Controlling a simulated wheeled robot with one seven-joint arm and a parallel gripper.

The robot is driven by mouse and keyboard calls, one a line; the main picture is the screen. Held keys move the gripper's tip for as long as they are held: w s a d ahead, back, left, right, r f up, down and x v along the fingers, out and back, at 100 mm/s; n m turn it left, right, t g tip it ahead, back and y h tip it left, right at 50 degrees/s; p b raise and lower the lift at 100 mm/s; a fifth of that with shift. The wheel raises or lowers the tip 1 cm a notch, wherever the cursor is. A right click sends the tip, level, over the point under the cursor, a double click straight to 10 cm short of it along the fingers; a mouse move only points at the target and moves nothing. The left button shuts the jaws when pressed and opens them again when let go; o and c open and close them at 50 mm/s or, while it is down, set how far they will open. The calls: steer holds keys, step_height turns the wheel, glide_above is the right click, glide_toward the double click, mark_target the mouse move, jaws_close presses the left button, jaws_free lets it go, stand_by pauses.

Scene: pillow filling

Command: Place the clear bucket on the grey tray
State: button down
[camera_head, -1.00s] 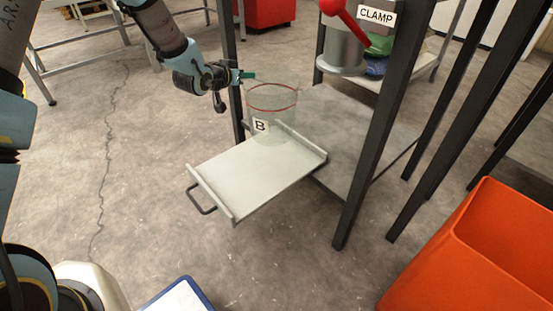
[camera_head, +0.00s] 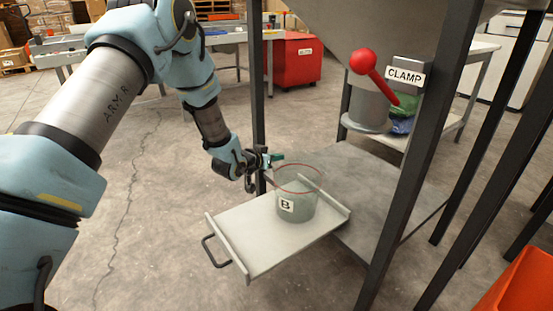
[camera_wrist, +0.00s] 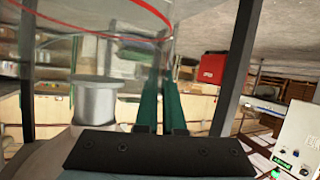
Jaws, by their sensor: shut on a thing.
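The clear bucket (camera_head: 304,208) has a red band near its rim and a label "B". It stands upright over the far half of the grey tray (camera_head: 245,238), and its base looks to be on the tray surface, though a small gap is hard to rule out. My gripper (camera_head: 275,158) is at the bucket's far left rim, its teal fingers shut on the bucket. In the wrist view, the fingers (camera_wrist: 162,80) are close together, and the bucket's red band (camera_wrist: 120,36) arcs across the upper left.
A dark frame post (camera_head: 258,90) stands just behind my gripper. A grey hopper with a red-handled clamp (camera_head: 362,62) hangs above and right of the bucket. An orange bin (camera_head: 522,285) is at lower right. Open floor lies left of the tray.

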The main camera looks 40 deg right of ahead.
steer(key=c, duration=1.5)
jaws_free()
steer(key=o, duration=0.5)
steer(key=shift+a+r, duration=0.1)
steer(key=shift+r, duration=0.1)
steer(key=p+v, duration=0.2)
steer(key=v, duration=0.9)
steer(key=shift+s+a, duration=0.2)
steer(key=shift+a, duration=0.15)
steer(key=shift+w+r, duration=0.1)
